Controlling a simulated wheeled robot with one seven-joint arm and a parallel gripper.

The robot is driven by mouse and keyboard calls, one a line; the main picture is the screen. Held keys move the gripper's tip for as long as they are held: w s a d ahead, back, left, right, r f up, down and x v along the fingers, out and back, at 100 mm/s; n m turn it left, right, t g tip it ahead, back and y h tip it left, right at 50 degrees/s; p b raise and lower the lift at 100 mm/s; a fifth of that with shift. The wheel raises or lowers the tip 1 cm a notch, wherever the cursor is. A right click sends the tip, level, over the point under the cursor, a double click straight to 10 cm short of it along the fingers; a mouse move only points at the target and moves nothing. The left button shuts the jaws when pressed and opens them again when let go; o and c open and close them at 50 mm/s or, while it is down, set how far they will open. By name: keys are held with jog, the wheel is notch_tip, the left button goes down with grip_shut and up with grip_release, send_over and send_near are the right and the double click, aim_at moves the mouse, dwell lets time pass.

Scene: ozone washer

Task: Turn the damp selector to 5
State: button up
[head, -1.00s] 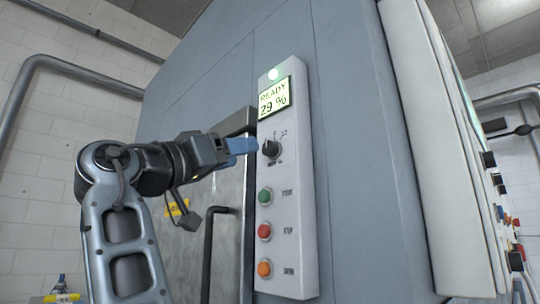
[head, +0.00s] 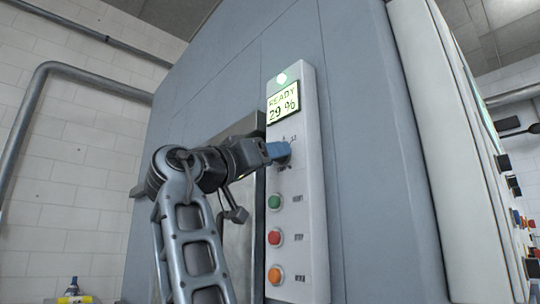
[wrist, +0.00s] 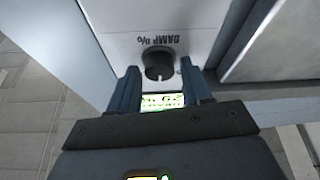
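The damp selector is a round black knob (wrist: 158,63) on the white control panel (head: 312,185), below the lit display. In the wrist view the panel appears upside down, with the "DAMP %" label above the knob. My gripper (wrist: 160,71) is open, its two fingers on either side of the knob's near edge; I cannot tell whether they touch it. In the head view my gripper's blue fingers (head: 279,150) are at the knob (head: 286,160) and partly hide it and its scale. The number the knob points to is not readable.
The display (head: 283,103) reads "READY 29 %" under a lit lamp (head: 282,78). Below the knob are a green button (head: 274,202), a red button (head: 274,238) and an orange button (head: 275,275). A large white cabinet (head: 430,150) stands to the right.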

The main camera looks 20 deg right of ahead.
jog(key=c, duration=0.8)
jog(key=shift+o, duration=0.2)
jog(key=shift+n, duration=0.4)
jog(key=n+t+y+p, duration=0.1)
jog(key=n+p, duration=0.1)
jog(key=n, duration=0.1)
jog(key=n+t+y+p, duration=0.1)
jog(key=n+p, duration=0.1)
jog(key=n, duration=0.1)
jog(key=n+t+y+p, duration=0.1)
jog(key=n+t+p, duration=0.1)
jog(key=n, duration=0.2)
jog(key=shift+s+r+y, duration=0.2)
jog(key=shift+y, duration=0.1)
jog(key=shift+n, duration=0.3)
jog(key=o, duration=1)
jog(key=shift+f, duration=0.1)
